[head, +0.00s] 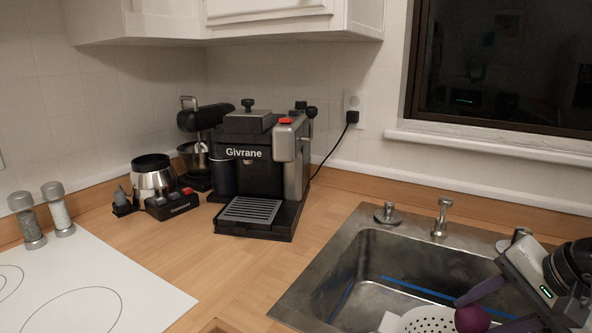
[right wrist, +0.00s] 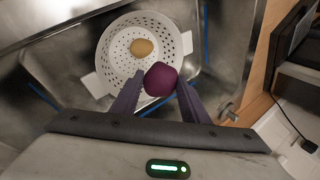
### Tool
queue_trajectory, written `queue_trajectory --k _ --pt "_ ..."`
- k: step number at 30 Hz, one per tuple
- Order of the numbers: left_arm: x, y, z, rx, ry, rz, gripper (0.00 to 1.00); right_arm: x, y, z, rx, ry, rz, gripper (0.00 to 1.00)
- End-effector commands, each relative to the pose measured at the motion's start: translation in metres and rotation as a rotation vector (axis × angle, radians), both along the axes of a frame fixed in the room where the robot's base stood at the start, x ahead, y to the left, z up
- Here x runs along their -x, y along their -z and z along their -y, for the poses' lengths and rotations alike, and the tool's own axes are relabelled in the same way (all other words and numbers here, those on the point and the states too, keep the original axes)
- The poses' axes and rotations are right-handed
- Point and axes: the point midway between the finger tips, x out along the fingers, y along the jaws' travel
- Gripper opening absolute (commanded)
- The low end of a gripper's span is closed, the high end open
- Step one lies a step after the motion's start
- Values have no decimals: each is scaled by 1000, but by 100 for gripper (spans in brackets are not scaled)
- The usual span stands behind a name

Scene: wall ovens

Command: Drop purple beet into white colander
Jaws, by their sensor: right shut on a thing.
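The purple beet (right wrist: 160,79) is held between the fingertips of my right gripper (right wrist: 157,88), which is shut on it. In the head view the beet (head: 472,318) and my right gripper (head: 487,305) are at the bottom right, over the sink. The white colander (right wrist: 116,46) sits in the sink, and the beet overlaps its near rim in the right wrist view. In the head view only part of the colander (head: 425,322) shows at the bottom edge. A yellowish-tan round item (right wrist: 142,47) lies inside it. My left gripper is not in view.
The metal sink (head: 345,262) has a faucet handle (head: 440,218) on its back edge. A black coffee machine (head: 250,170) stands on the wooden counter left of the sink. A white cooktop (head: 90,285) with two shakers (head: 57,208) beside it is at left.

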Motion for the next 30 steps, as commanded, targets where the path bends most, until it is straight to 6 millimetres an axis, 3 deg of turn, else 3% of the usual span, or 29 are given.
queue_trajectory --k 1,6,15,16,20,30 --pt "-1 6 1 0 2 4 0 0 11 0 -1 -1 0 17" --pt "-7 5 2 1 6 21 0 0 26 0 -1 -1 1 17" --pt "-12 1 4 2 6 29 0 0 27 0 0 -1 1 17" --pt "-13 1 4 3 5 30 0 0 27 0 0 -1 1 42" --pt "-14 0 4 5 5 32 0 0 27 0 0 -1 1 63" --pt "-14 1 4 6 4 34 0 2 24 1 0 -1 0 63"
